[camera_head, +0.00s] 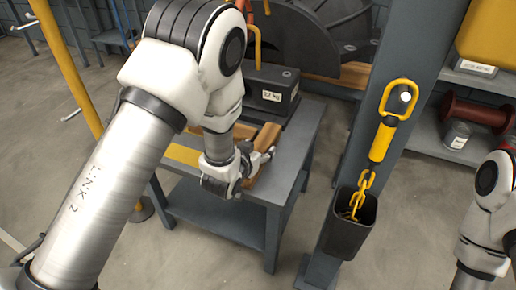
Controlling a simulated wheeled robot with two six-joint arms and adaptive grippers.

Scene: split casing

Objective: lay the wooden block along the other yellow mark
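The wooden block (267,136) is a brown bar at the right part of the small grey-blue table (285,168), partly hidden behind my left gripper. My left gripper (260,158) is low over the table, right at the block. Its fingers overlap the block in the picture, and whether they grip it cannot be made out. One yellow mark (183,154) shows on the tabletop left of the gripper, partly covered by my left arm. No second mark can be made out. My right arm shows at the right edge, with its gripper out of view.
A dark weight (270,91) with a white label stands at the table's back. A large grey casing part (310,35) is behind it. A grey post (400,95) with a yellow handle, chain and black bin (349,232) stands right of the table. A yellow pole (70,70) is at left.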

